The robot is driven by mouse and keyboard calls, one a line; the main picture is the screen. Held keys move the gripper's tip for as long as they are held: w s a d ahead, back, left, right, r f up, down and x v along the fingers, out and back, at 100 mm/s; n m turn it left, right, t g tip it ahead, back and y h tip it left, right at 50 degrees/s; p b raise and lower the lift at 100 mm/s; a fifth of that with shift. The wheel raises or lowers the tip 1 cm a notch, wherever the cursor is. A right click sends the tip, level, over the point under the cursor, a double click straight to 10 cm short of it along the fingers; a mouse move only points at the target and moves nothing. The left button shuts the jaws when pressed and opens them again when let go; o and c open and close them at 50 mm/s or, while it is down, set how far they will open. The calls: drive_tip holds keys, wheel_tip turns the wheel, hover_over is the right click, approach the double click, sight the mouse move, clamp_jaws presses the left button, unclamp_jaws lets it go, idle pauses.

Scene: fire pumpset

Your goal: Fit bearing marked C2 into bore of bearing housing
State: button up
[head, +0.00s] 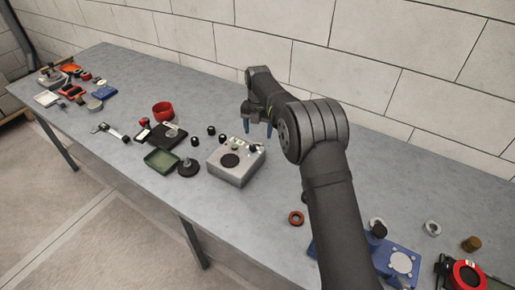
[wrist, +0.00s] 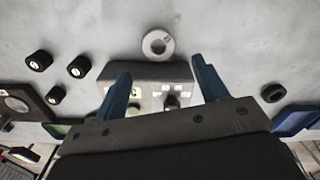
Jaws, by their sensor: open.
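My gripper (head: 257,128) is open and empty above the table, just behind a light grey box-shaped block with a dark round face (head: 231,161). In the wrist view its blue fingers (wrist: 162,90) are spread apart over part of that block (wrist: 150,72). A pale grey ring (wrist: 158,44) lies flat on the table beyond the block, apart from the fingers. A darker ring (wrist: 273,93) lies to the right. No C2 mark is readable, and I cannot tell which part is the bearing housing.
Several small black cylinders (wrist: 39,60) stand left of the block. A green tray (head: 176,161), a red bowl (head: 163,110) and a black tray lie further left. An orange ring (head: 296,218) and blue parts (head: 402,262) lie at the right. Bare table lies in front of the wall.

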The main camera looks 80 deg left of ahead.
sight(257, 143)
wheel_tip(257, 143, down, 7)
drive_tip(key=shift+s+f, duration=0.1)
drive_tip(key=shift+f, duration=0.1)
drive_tip(key=shift+a, duration=0.1)
drive_tip(key=c, duration=1.2)
drive_tip(key=shift+r, duration=0.1)
drive_tip(key=shift+r, duration=0.5)
drive_tip(key=r, duration=0.3)
drive_tip(key=shift+w+r, duration=0.25)
drive_tip(key=w+d+r, duration=0.6)
drive_tip(key=w, duration=0.3)
drive_tip(key=shift+w+d+r, duration=0.15)
drive_tip(key=shift+w+r, duration=0.05)
drive_tip(key=shift+w, duration=0.05)
